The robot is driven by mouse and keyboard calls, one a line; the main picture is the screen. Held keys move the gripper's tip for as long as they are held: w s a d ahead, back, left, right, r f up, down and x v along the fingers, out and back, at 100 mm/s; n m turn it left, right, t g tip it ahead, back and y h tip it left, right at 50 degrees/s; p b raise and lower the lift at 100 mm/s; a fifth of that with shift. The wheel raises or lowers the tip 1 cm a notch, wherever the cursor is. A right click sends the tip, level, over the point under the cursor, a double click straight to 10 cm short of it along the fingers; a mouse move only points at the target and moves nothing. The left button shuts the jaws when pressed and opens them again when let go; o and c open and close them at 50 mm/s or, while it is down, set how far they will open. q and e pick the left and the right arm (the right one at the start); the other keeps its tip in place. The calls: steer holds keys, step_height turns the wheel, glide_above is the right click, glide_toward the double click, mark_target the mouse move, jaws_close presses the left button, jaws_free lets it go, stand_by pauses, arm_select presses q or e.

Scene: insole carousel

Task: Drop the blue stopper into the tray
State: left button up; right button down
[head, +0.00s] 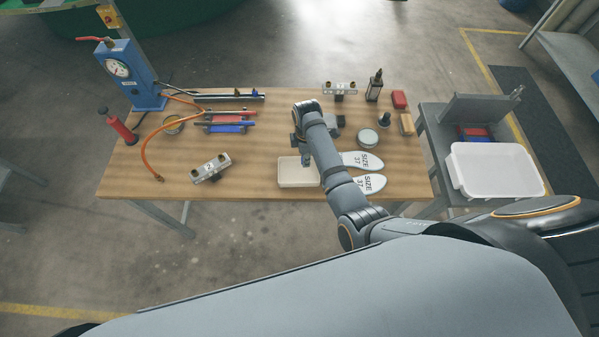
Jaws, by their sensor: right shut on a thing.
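My right arm reaches in from the lower right over the table. My right gripper (305,161) points down, over the small cream tray (297,180) near the table's front edge. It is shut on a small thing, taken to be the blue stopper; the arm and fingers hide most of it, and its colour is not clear. The tray looks empty where I can see it, but its right side is partly behind the arm. My left gripper is not in view.
Two insoles (370,183) lie right of the tray, beside my forearm. A metal block marked 23 (211,167) lies to its left. A round tin (367,138) and a dark bottle (374,86) stand behind. A white bin (496,172) sits on a side cart.

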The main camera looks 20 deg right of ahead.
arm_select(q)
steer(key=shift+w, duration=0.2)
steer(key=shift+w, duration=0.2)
arm_select(e)
steer(key=c, duration=1.2)
jaws_free()
steer(key=shift+o, duration=0.2)
steer(key=shift+r, duration=0.45)
step_height(320, 180, up, 11)
